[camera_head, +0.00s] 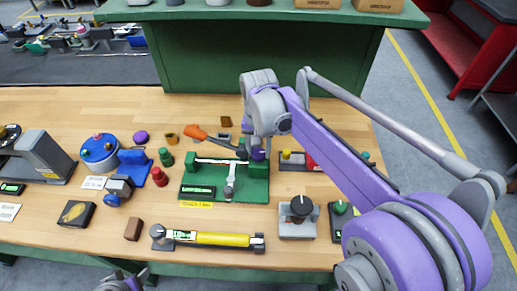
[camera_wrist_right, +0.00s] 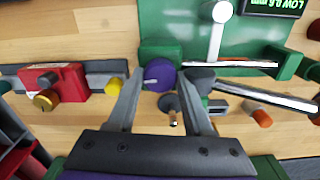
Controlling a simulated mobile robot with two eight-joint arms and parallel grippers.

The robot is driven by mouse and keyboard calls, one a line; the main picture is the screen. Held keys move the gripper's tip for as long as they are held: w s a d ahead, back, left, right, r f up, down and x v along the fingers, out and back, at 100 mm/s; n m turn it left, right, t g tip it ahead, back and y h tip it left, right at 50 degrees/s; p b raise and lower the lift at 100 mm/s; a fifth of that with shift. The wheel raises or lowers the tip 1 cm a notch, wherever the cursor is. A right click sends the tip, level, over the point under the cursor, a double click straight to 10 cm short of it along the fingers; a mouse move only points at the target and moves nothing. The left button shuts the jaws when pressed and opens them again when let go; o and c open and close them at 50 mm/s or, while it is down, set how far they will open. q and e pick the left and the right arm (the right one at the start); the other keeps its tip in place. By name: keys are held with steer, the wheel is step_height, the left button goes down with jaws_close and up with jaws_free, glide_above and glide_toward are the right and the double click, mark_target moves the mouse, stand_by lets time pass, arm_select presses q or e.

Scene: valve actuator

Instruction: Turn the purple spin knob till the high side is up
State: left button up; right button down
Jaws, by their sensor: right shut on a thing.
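The purple spin knob (camera_wrist_right: 160,76) is round, with a pale mark on its face, at the end of a shaft on the green fixture (camera_wrist_right: 160,25). In the head view the knob (camera_head: 258,155) shows only in part below my right gripper (camera_head: 256,146). In the right wrist view my right gripper (camera_wrist_right: 163,82) has its two fingers on either side of the knob, shut on it. A thin bar runs across the fixture under an upright grey probe (camera_wrist_right: 215,38). The display (camera_wrist_right: 275,7) seems to read LOW. My left gripper (camera_head: 124,282) is cut off by the bottom edge.
An orange-handled screwdriver (camera_head: 204,136) lies behind the fixture. A red block with a brass knob (camera_wrist_right: 55,85) stands beside it. A yellow level (camera_head: 222,239) and a black-knobbed unit (camera_head: 298,215) are in front. Several blue parts stand to the left.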

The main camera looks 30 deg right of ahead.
steer(key=shift+m, duration=0.5)
steer(key=shift+c, duration=1.5)
jaws_free()
